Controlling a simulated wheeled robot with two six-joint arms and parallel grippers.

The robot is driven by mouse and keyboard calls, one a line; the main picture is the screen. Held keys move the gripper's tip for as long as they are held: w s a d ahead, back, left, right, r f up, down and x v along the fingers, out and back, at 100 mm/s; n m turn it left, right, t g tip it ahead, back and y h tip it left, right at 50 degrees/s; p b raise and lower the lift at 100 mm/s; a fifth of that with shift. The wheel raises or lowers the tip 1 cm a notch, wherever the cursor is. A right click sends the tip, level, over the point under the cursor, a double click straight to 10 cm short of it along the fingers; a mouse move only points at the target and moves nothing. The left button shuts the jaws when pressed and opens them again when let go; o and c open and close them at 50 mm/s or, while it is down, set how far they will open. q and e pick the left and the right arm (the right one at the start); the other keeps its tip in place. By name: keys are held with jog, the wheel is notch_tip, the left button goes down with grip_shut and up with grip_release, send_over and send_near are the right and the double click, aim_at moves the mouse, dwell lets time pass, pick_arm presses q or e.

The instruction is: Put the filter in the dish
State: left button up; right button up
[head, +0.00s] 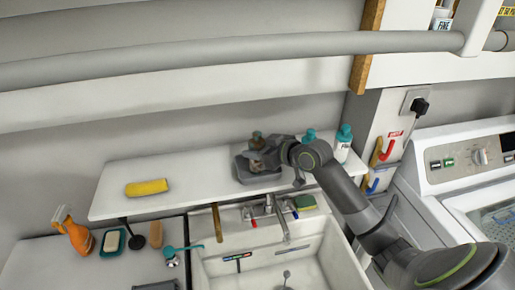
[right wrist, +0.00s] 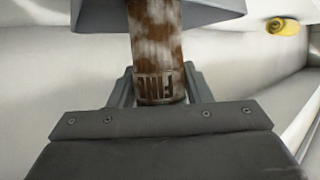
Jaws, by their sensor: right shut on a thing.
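The filter is a brown, rusty-looking cylinder with dark lettering, and it fills the gap between my right fingers in the right wrist view (right wrist: 157,50). In the head view the filter (head: 257,138) shows as a small brown top at the grey dish. The grey square dish (head: 241,172) stands on the white shelf above the sink. My right gripper (head: 262,155) is shut on the filter, over or within the dish. The gripper hides part of the dish, so I cannot tell whether the filter touches its floor. My left gripper is not in view.
A yellow roll (head: 147,187) lies on the shelf's left part. Teal-capped bottles (head: 343,143) stand to the right of my gripper. A sink (head: 270,262) with a tap is below, and a pipe (head: 230,52) runs above. The shelf between roll and dish is clear.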

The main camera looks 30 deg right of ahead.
jog(key=o, duration=1.1)
jog(key=shift+f, duration=0.1)
jog(key=shift+c, duration=0.2)
jog(key=shift+r, duration=0.2)
jog(key=shift+s+d, duration=0.2)
jog(key=shift+s, duration=0.2)
jog(key=b+v, duration=0.2)
jog(key=v, duration=0.9)
jog(key=shift+r, duration=0.15)
